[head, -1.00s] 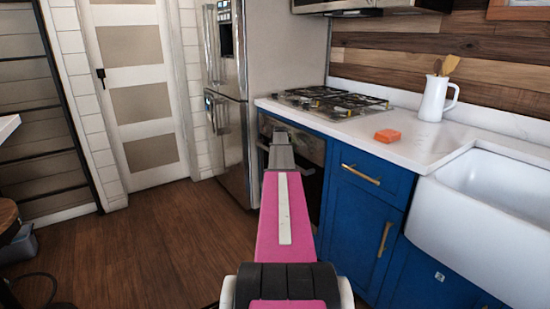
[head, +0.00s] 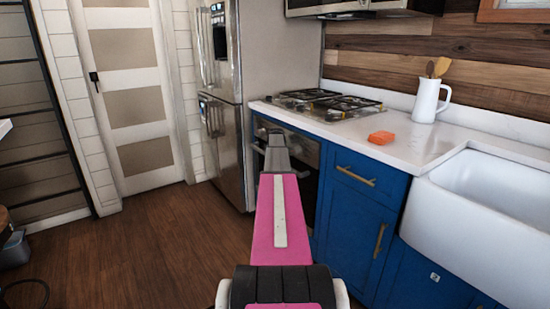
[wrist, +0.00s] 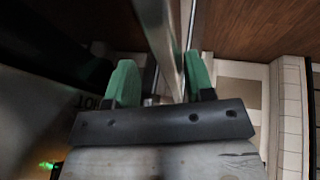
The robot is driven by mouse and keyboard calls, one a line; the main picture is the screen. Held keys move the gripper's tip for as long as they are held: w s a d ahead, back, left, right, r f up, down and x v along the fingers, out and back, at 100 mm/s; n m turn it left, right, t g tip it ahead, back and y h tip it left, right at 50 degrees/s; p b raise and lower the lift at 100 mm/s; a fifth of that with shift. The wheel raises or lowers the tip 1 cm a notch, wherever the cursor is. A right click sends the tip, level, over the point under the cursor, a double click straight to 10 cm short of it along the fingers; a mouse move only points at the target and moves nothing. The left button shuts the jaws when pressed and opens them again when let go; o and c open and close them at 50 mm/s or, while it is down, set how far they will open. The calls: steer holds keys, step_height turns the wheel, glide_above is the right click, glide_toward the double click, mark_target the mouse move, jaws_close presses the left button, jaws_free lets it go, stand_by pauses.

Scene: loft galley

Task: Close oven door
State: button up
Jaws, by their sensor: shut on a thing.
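The oven (head: 302,147) stands under the gas hob, left of the blue cabinets. Its front is largely hidden behind my pink arm, so how far its door stands open is hard to tell. Short ends of the metal door handle (head: 305,174) show on both sides of my wrist. In the wrist view, the handle (wrist: 168,40) appears as a shiny bar running between the green fingers of my gripper (wrist: 161,80). The gripper is shut on this bar. In the head view my gripper's fingertips are hidden behind my arm.
A steel fridge (head: 222,110) stands close to the oven's left. Blue cabinets (head: 358,205) and a white sink (head: 490,220) are to the right. An orange sponge (head: 381,137) and a white jug (head: 427,100) sit on the counter.

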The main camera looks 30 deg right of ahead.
steer(key=shift+s+a+r, duration=0.1)
steer(key=shift+s+r, duration=0.15)
steer(key=shift+r, duration=0.2)
steer(key=v, duration=0.9)
steer(key=shift+s+r, duration=0.15)
steer(key=shift+r, duration=0.15)
steer(key=shift+a, duration=0.1)
steer(key=s+a+f+g+y, duration=0.1)
steer(key=s+a+f, duration=0.25)
steer(key=a, duration=0.65)
steer(key=s+a+f, duration=0.3)
steer(key=a+f, duration=0.2)
steer(key=a, duration=0.6)
steer(key=s+a+f+g+y, duration=0.1)
steer(key=s+a+f, duration=0.3)
steer(key=a, duration=0.6)
steer(key=s+a+f+g, duration=0.1)
steer(key=s+a+f, duration=0.3)
steer(key=s+a, duration=0.6)
steer(key=s+a+f+m+g, duration=0.1)
steer(key=s+a+f, duration=0.3)
steer(key=s+a, duration=0.6)
steer(key=a, duration=0.3)
steer(key=shift+a+g+y, duration=0.3)
